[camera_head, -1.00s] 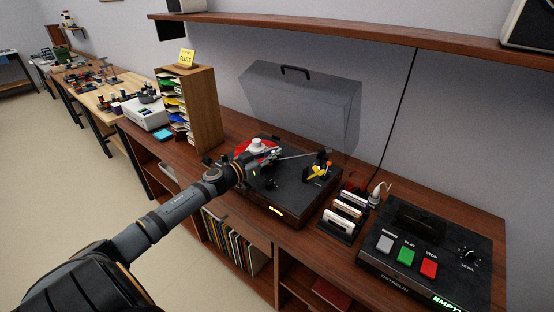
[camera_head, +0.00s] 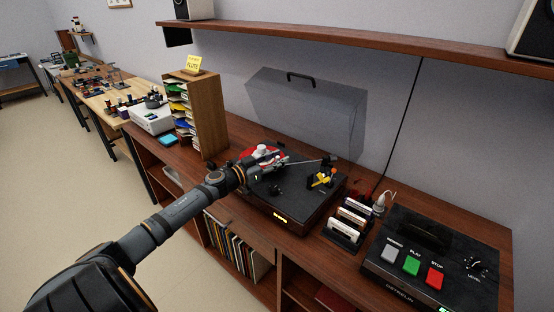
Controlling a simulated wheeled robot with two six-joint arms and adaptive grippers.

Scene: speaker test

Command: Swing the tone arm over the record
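The turntable (camera_head: 284,206) has a dark deck on the wooden cabinet. Its record shows mostly as a red label (camera_head: 246,159) with a pale round piece (camera_head: 262,150) on top. The thin grey tone arm (camera_head: 304,161) runs leftward from its pivot at the back right, its free end near the record's right side. My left gripper (camera_head: 277,166) reaches in from the lower left over the deck, close to the tone arm's free end. Its fingers are small and dark, so whether they touch or grip the tone arm cannot be told. My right gripper is out of view.
A clear raised lid (camera_head: 308,112) stands behind the turntable. A yellow piece (camera_head: 321,181) is on the deck's right. A cartridge rack (camera_head: 344,238) and a player with coloured buttons (camera_head: 432,246) stand to the right. A wooden sorter (camera_head: 211,122) stands left. A shelf (camera_head: 350,42) hangs above.

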